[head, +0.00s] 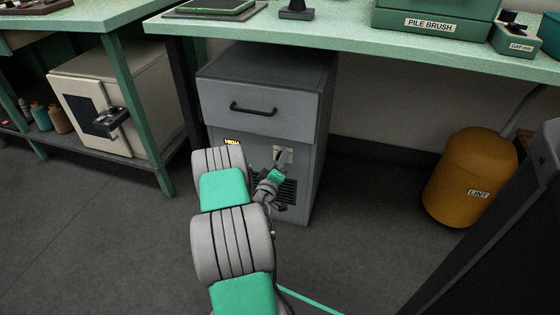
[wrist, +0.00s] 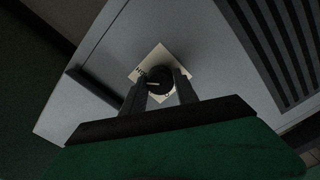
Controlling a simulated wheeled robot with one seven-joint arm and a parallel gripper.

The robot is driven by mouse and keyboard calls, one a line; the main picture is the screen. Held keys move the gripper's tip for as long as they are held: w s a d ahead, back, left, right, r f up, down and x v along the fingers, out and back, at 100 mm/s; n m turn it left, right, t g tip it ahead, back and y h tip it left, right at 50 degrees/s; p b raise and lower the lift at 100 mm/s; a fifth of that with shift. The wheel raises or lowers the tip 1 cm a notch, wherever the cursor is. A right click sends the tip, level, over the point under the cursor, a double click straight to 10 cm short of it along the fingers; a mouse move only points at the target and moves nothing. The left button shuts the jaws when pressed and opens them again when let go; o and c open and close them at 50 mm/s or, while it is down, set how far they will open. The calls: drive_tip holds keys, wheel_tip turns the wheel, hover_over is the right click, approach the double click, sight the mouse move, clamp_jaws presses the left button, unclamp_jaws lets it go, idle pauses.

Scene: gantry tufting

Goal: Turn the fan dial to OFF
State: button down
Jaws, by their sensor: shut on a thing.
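The fan dial (wrist: 160,78) is a dark round knob on a pale square plate (wrist: 148,64) in the wrist view. A light pointer mark shows on the knob, and a few letters on the plate are partly visible and too small to read surely. My gripper (wrist: 159,82) is shut on the dial, one finger on each side. In the head view my gripper (head: 281,160) is at the front of the grey cabinet (head: 312,140), below its drawer, and the dial itself is hidden there. The plate (head: 277,149) shows only in part.
The cabinet has a drawer with a dark handle (head: 254,110), a small lit "HIGH" display (head: 232,142) and a slotted vent (wrist: 270,45). A bench top (head: 340,35) overhangs the cabinet. A yellow LINT bin (head: 463,180) stands at right, with open floor between.

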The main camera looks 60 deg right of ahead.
drive_tip(key=n+p, duration=0.5)
drive_tip(key=n, duration=1.6)
drive_tip(key=shift+n+p, duration=0.3)
drive_tip(key=shift+n, duration=0.1)
drive_tip(key=c, duration=0.9)
unclamp_jaws()
drive_tip(key=shift+c, duration=0.2)
drive_tip(key=shift+a, duration=0.1)
